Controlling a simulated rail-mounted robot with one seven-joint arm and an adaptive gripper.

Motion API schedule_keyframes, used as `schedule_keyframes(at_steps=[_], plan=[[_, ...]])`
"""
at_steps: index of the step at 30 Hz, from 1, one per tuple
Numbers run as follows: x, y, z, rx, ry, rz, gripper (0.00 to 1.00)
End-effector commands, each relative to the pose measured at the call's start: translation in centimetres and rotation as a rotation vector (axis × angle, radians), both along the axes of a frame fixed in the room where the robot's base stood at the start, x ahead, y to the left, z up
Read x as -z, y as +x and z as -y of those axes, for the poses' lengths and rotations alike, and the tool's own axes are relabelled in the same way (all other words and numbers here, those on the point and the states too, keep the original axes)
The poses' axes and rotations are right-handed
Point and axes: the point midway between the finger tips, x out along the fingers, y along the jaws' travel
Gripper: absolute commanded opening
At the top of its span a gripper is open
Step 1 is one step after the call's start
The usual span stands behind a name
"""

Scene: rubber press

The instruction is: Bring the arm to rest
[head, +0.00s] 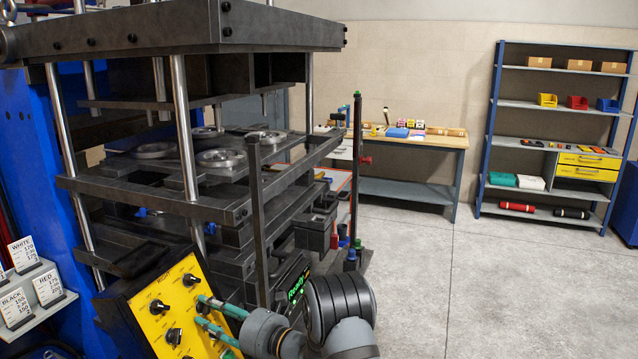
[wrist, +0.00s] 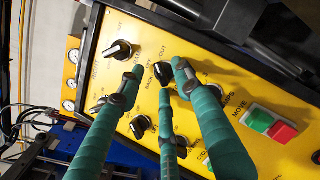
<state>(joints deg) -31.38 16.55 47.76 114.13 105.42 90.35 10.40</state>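My gripper (head: 203,311) has green fingers and is at the lower middle of the head view, pointing left at the yellow control panel (head: 160,300). In the wrist view my gripper (wrist: 160,78) has its fingertips spread around a black knob (wrist: 162,71) on the panel. The left fingertip stands clear of the knob. Whether the other tips touch it I cannot tell. Nothing is held clear of the panel. My arm is stretched out in front of the press, not folded back.
The black press (head: 200,160) with steel columns stands close on the left. Green and red buttons (wrist: 270,125) sit beside the fingers. A lit "Ready" display (head: 298,285) is near my wrist. A workbench (head: 420,140) and shelf rack (head: 548,130) stand behind. The floor (head: 500,290) at right is clear.

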Motion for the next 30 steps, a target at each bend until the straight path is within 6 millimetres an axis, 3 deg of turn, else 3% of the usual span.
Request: schedule_keyframes(at_steps=[1,6,15,30], plan=[[0.9,0.3,0.3,-0.028,-0.030,0.090,0.34],[0.6,0.4,0.4,-0.153,-0.150,0.402,0.34],[0.3,-1.0,3.7,-0.152,-0.150,0.394,0.34],[0.2,-1.2,4.1,-0.155,-0.151,0.390,0.34]])
